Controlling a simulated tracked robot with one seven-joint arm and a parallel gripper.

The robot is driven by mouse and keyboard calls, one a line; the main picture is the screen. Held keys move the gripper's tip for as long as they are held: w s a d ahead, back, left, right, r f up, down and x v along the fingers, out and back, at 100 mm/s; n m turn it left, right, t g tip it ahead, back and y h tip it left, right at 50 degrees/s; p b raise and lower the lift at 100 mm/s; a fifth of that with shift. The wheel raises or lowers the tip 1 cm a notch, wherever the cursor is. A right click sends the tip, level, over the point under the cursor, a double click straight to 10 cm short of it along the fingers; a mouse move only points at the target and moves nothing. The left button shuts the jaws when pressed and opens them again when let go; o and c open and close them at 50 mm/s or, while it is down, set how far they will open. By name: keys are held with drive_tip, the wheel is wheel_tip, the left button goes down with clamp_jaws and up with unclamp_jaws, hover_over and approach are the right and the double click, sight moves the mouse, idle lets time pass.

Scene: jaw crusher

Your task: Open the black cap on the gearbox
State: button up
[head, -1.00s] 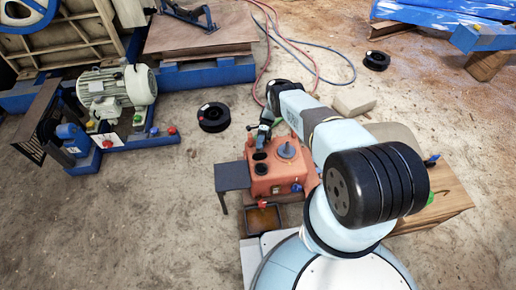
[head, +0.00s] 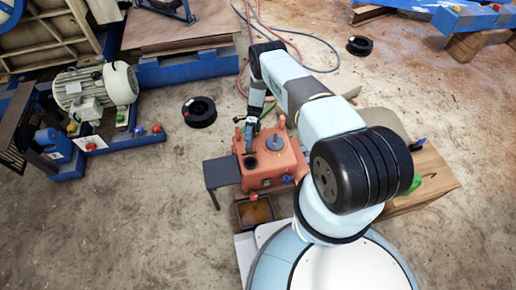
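The gearbox (head: 268,180) is an orange-red box in the middle of the head view, with a grey round fitting (head: 276,143) on its top. A dark round spot (head: 250,162) shows on the left part of its top; I cannot tell if it is the black cap or an opening. My gripper (head: 249,148) points down over the left back part of the top, just behind this spot. It covers the area where a second dark round spot would show. The fingers are too small to tell whether they are open, or touching anything.
A small dark table (head: 221,172) stands left of the gearbox, and a tray (head: 254,213) with brown contents lies in front. A wooden bench (head: 430,183) stands to the right. A black reel (head: 199,112) and a motor (head: 95,90) are at left. Hoses lie behind.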

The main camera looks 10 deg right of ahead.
drive_tip(key=shift+g, duration=0.4)
drive_tip(key=s+r, duration=0.2)
drive_tip(key=s+d+r, duration=0.1)
drive_tip(key=s+r, duration=0.2)
drive_tip(key=s+d+r, duration=0.1)
drive_tip(key=s+r, duration=0.2)
drive_tip(key=shift+r, duration=0.15)
drive_tip(key=c, duration=0.3)
drive_tip(key=shift+s+d+r, duration=0.1)
drive_tip(key=shift+s+r, duration=0.15)
drive_tip(key=shift+s, duration=0.6)
drive_tip(key=shift+s+r, duration=0.2)
drive_tip(key=shift+s, duration=0.6)
drive_tip(key=shift+c, duration=0.2)
